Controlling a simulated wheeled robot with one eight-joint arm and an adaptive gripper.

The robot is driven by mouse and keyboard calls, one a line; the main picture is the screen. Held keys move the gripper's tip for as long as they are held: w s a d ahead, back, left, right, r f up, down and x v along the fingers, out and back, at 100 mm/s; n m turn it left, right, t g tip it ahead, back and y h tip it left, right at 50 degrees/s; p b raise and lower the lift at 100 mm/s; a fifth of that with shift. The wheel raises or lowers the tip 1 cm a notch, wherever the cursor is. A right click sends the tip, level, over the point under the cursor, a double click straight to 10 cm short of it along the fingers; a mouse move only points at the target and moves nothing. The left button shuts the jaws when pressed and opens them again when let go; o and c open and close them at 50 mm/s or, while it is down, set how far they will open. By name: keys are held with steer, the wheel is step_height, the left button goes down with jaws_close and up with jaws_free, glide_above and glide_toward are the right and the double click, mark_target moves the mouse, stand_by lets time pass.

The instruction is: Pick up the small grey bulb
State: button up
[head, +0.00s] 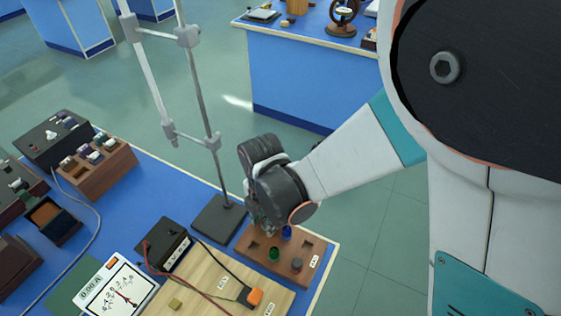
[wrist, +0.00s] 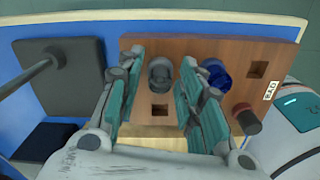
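The small grey bulb (wrist: 160,76) stands in the wooden holder block (wrist: 140,42) in the wrist view. My gripper (wrist: 162,60) is over the block with its two teal-padded fingers apart, one on each side of the grey bulb. A gap shows between the bulb and each finger, so it does not look gripped. In the head view my gripper (head: 262,222) is low over the far left part of the block (head: 318,247). The grey bulb cannot be made out there, behind the gripper.
A blue bulb (wrist: 215,75) stands close to the right finger. A dark cylinder (wrist: 246,119) and a green bulb (head: 273,254) also stand in the block. A stand base (wrist: 60,75) with a tall rod (head: 205,110) is close on the left. A black box (head: 168,244) with cables lies nearby.

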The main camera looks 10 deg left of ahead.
steer(key=shift+f, duration=0.2)
steer(key=c, duration=0.7)
steer(key=shift+r, duration=0.15)
steer(key=shift+s+r+p, duration=0.2)
steer(key=shift+r+p, duration=7.6)
steer(key=shift+r, duration=3.5)
